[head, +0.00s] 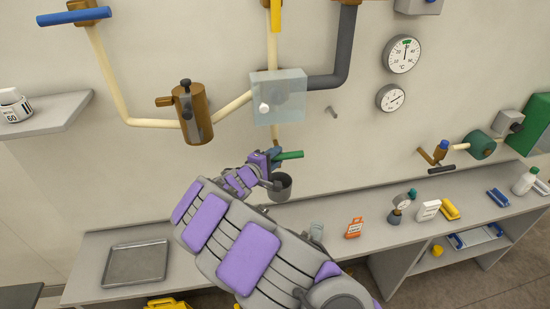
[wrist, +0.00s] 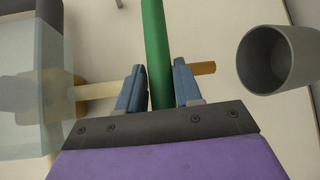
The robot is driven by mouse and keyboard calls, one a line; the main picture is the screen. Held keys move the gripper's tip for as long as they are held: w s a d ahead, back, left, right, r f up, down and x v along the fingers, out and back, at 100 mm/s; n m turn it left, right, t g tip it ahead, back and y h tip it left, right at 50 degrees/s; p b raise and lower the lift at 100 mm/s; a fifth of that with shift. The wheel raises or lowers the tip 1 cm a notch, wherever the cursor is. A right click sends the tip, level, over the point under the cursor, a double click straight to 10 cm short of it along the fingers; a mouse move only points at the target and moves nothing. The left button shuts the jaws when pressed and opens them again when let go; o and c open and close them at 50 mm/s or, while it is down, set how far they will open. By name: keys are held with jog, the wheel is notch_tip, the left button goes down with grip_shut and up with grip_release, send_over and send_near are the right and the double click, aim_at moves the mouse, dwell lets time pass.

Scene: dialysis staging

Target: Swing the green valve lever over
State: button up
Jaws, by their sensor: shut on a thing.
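The green valve lever (head: 290,155) sticks out to the right from my gripper (head: 273,158), below the clear box on the wall. In the wrist view the lever (wrist: 154,45) runs up between the two blue fingers of my gripper (wrist: 158,75), which are shut on it. A tan pipe (wrist: 98,90) shows to the left of the fingers and a brass stub (wrist: 203,68) to the right. The valve body is mostly hidden behind my gripper.
A clear box (head: 290,90) covers the pipe junction just above. A grey cup (head: 281,190) sits close below the lever. A blue lever (head: 75,16) and a yellow lever (head: 276,15) are higher. The bench holds a tray (head: 136,263) and small bottles.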

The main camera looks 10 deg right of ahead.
jog(key=a, duration=0.4)
jog(key=shift+w+f, duration=0.1)
jog(key=shift+f, duration=0.2)
grip_shut()
jog(key=shift+d, duration=0.25)
